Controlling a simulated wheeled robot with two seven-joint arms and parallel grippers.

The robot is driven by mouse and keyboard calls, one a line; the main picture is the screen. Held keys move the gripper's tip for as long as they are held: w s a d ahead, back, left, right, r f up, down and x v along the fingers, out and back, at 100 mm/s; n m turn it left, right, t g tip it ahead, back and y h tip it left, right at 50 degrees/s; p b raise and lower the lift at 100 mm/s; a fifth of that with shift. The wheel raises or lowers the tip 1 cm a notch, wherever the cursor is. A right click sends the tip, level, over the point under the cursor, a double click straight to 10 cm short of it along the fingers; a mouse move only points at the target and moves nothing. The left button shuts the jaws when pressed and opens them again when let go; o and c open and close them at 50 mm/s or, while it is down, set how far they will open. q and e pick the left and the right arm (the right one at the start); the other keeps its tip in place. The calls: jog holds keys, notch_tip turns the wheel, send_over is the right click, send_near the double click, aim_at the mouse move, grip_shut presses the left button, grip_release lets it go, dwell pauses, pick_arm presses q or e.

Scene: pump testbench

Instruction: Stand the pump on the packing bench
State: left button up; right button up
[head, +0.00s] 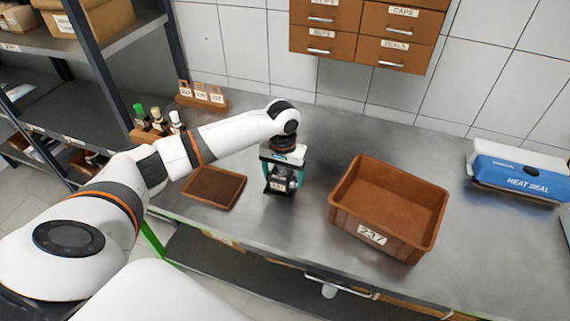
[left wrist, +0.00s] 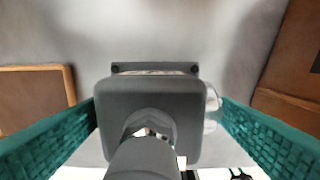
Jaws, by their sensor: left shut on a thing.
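The pump (head: 282,181) is a small grey and dark unit on the metal packing bench (head: 300,220), between a flat brown tray and a brown bin. It looks upright, with its base at or very near the bench top; I cannot tell whether it touches. My left gripper (head: 280,174) comes down over it from above, with teal fingers on both sides of it. In the left wrist view, the pump's grey body (left wrist: 150,105) fills the middle between the two teal finger pads, and the gripper is shut on it. My right gripper is not in view.
The brown tray (head: 240,191) lies left of the pump. The brown bin (head: 345,216) marked 237 stands to its right. A blue heat sealer (head: 520,178) sits far right. Small bottles (head: 157,121) and a tag rack (head: 203,100) stand at the back left. Bench between bin and sealer is clear.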

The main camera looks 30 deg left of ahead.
aim_at(283, 183)
pick_arm(q)
notch_tip(283, 183, down, 3)
jog(key=shift+d+r+p, duration=0.1)
jog(key=shift+r+p, duration=0.1)
jog(key=shift+p, duration=0.1)
jog(key=shift+f, duration=0.5)
jog(key=shift+f, duration=0.15)
jog(key=o, duration=1.7)
jog(key=shift+s, duration=0.1)
notch_tip(283, 183, up, 12)
jog(key=shift+r+b, duration=0.1)
jog(key=shift+b, duration=0.7)
